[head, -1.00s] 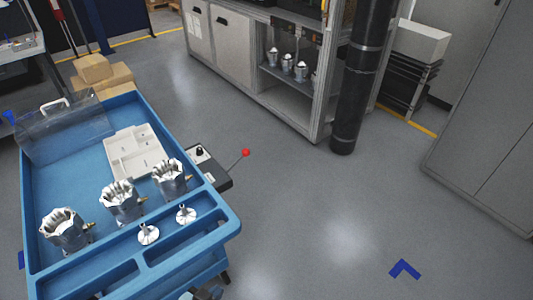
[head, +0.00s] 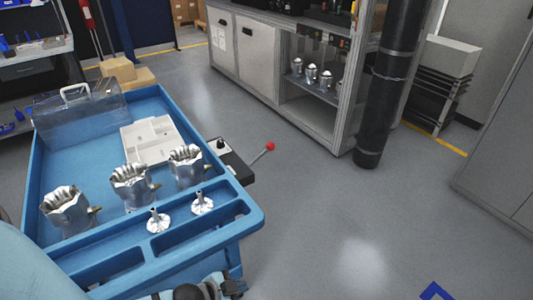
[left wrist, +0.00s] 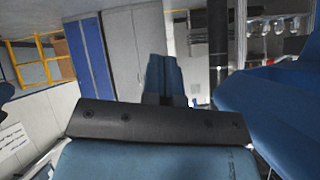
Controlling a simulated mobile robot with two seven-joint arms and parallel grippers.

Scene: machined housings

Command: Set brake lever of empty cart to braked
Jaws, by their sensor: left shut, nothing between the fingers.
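A blue cart (head: 255,222) stands at the left of the head view. A black box (head: 235,166) sticks out from its right side, with a thin lever ending in a red ball (head: 270,146). The lever slants up and to the right, away from the cart. My left gripper (head: 212,288) is partly in view at the bottom edge, in front of the cart's near end and well short of the red ball. In the left wrist view its blue fingers (left wrist: 165,78) are together with nothing between them. My right gripper is not in view.
The cart carries several metal housings (head: 130,187), small flanged parts (head: 158,221), a white tray (head: 148,140) and a clear cover (head: 80,112). A black column (head: 385,95) and a grey cabinet (head: 265,55) stand behind. The floor right of the lever is clear.

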